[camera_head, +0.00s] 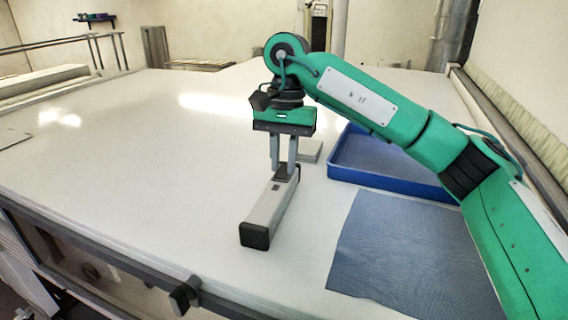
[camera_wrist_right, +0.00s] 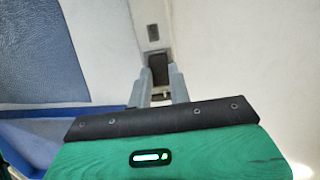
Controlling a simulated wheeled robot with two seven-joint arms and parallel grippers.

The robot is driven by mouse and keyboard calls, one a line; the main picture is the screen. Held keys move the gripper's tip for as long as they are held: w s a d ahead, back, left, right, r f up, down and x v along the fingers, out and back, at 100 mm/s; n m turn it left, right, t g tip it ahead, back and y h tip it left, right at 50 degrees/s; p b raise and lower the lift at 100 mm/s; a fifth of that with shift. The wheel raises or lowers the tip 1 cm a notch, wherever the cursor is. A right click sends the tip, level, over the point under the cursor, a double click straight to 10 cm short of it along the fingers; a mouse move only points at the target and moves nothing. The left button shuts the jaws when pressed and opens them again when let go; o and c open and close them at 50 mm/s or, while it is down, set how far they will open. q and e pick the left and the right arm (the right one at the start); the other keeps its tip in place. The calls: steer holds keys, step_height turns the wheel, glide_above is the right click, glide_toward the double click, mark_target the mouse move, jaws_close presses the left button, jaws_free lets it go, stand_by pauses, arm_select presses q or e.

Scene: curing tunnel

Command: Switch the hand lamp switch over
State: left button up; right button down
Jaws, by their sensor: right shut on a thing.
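The hand lamp (camera_head: 264,214) is a long grey bar with dark ends, lying on the white table. A small dark patch, perhaps its switch, shows on its top near the far end. My right gripper (camera_head: 284,172) points down at the lamp's far end, with its two fingers shut on it. In the right wrist view the fingers (camera_wrist_right: 159,85) sit on either side of the lamp's dark end, and the grey lamp body (camera_wrist_right: 151,15) with a small dark patch (camera_wrist_right: 153,33) runs away from them. Which way the switch is set cannot be told. My left gripper is not in view.
A blue tray (camera_head: 392,187) stands right of the gripper, under my right arm. A blue-grey cloth (camera_head: 400,250) lies right of the lamp. A small pale block (camera_head: 309,151) sits just behind the gripper. The table (camera_head: 130,170) is clear to the left.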

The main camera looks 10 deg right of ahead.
steer(key=c, duration=1.3)
jaws_free()
steer(key=shift+r, duration=0.1)
steer(key=r, duration=0.4)
steer(key=w+r, duration=0.1)
steer(key=r, duration=0.4)
steer(key=d+r, duration=0.1)
steer(key=r, duration=0.3)
steer(key=shift+w+r+b, duration=0.25)
steer(key=shift+w+b, duration=0.05)
steer(key=shift+b, duration=0.05)
